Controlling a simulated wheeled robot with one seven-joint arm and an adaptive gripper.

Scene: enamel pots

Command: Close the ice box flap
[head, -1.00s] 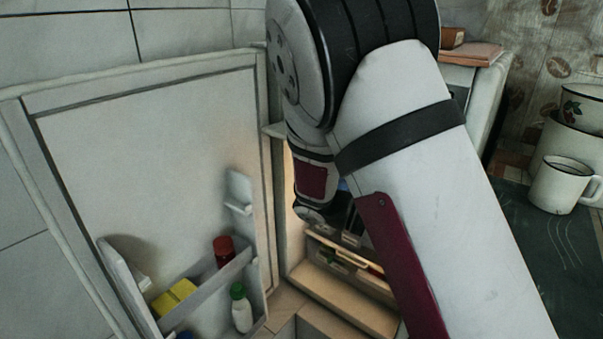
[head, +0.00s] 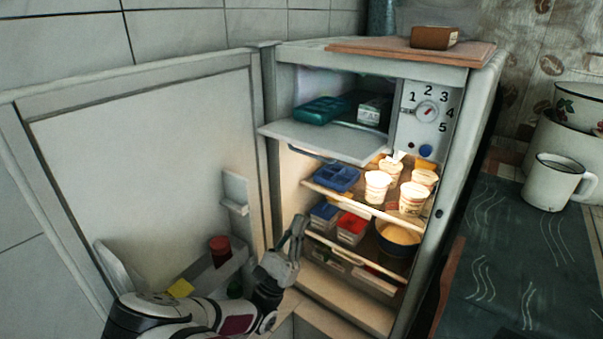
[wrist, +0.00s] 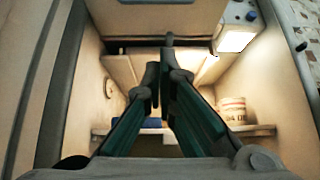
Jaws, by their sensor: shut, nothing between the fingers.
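The ice box flap (head: 325,140) is a pale panel at the top of the open fridge. It hangs open, roughly level, sticking out towards the front. In the wrist view, a pale panel across the top (wrist: 150,14) looks like its underside. My gripper (head: 297,228) is shut and empty, pointing up below the flap, in front of the shelves on the door side, clear of the flap. The wrist view shows its closed fingers (wrist: 163,78) below the panel. The open ice box holds a teal tray (head: 322,110) and a grey box (head: 375,109).
The fridge door (head: 150,150) stands wide open at the left, with a loaded door rack (head: 215,277). Shelves below the flap hold several pots (head: 377,188) and boxes (head: 351,229). A dial panel (head: 427,115) is right of the ice box.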

